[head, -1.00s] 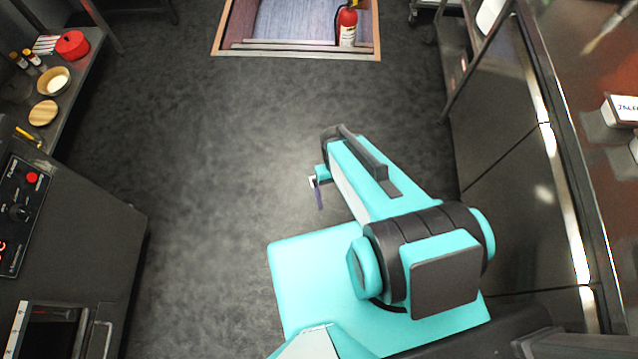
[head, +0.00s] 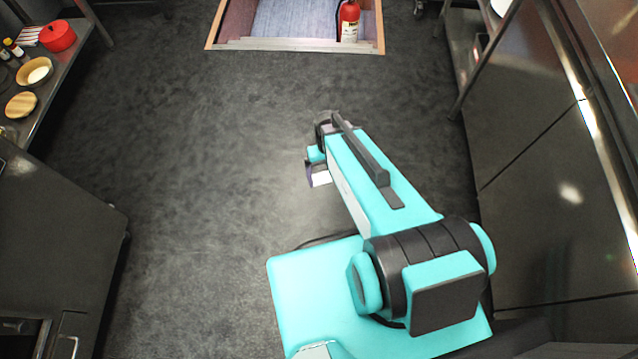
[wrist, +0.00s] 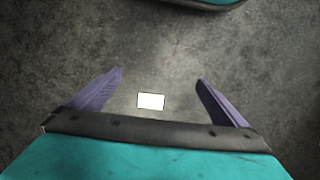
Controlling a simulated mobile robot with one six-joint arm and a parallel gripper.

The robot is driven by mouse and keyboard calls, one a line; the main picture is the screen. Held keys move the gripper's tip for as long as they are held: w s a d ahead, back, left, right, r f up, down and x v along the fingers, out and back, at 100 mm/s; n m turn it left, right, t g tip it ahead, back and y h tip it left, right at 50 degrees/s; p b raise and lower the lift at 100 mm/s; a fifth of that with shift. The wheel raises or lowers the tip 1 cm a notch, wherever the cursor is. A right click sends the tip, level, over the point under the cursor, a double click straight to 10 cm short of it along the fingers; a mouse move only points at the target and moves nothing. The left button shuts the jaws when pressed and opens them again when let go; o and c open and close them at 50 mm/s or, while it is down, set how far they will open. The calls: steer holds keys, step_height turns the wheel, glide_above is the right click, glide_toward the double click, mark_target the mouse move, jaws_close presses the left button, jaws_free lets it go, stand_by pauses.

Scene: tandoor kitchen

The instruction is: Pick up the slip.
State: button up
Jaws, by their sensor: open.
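The slip (wrist: 151,101) is a small white rectangle in the wrist view. It appears to lie flat on the dark floor, seen between the two purple fingers and close to the gripper's dark edge. My gripper (wrist: 159,77) is open, with its fingers spread wide on either side of the slip and nothing held. The height of the fingers above the floor is hard to judge. In the head view, a white patch (head: 322,179) that looks like the slip shows beside my gripper (head: 311,172), partly hidden by it.
Open grey floor (head: 200,170) surrounds the gripper. A fire extinguisher (head: 348,20) stands in a doorway recess at the back. A shelf with a red pot (head: 58,36), a bowl (head: 35,72) and a wooden board (head: 21,105) is on the left. Dark metal cabinets (head: 540,200) line the right.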

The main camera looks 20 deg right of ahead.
steer(key=w+f+t+b, duration=0.2)
steer(key=w+f+b, duration=1)
steer(key=b, duration=0.5)
steer(key=shift+w+f, duration=0.3)
steer(key=shift+w, duration=0.45)
steer(key=b, duration=0.3)
glide_above(320, 178)
steer(key=shift+a+f, duration=0.1)
steer(key=shift+f, duration=4.2)
steer(key=shift+f, duration=0.1)
steer(key=shift+f+b, duration=1.7)
steer(key=shift+f, duration=0.8)
